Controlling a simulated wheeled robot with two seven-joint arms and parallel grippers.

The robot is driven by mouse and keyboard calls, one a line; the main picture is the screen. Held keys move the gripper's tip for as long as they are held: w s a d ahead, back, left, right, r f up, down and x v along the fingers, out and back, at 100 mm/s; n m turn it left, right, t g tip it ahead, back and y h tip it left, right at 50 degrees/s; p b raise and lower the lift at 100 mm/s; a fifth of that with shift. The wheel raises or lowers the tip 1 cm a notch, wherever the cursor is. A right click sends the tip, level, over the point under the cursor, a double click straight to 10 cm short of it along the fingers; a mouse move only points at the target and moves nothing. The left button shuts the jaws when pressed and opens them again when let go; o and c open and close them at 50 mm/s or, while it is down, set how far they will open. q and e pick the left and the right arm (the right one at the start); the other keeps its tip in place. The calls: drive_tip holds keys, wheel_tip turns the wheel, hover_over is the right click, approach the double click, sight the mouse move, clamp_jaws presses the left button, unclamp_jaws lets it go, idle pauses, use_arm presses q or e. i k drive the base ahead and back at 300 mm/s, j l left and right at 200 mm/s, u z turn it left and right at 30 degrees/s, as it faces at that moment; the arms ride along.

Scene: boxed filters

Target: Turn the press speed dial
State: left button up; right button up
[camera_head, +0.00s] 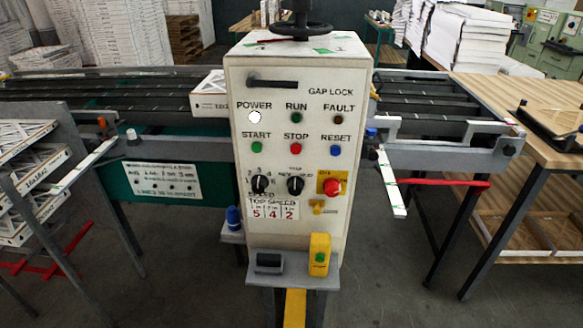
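A white press control cabinet (350,225) stands upright in the middle of the view. Two black rotary dials sit side by side on its front. The left dial (260,184) has small numbers around it and a label below that I cannot read clearly. It is probably the speed dial. The right dial (295,185) has blurred lettering. Below them is a plate (273,208) marked "TOP SPEED" with 5, 4 and 2. The exact dial positions are too small to read. Neither of my grippers is in view.
A red mushroom button (332,187) on yellow is right of the dials. Start, stop and reset buttons are above. A shelf (290,279) with a yellow button box (319,254) juts out below. Conveyors flank the cabinet; a wooden bench (500,107) stands right.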

sight(260, 183)
drive_tip(key=j, duration=1.65)
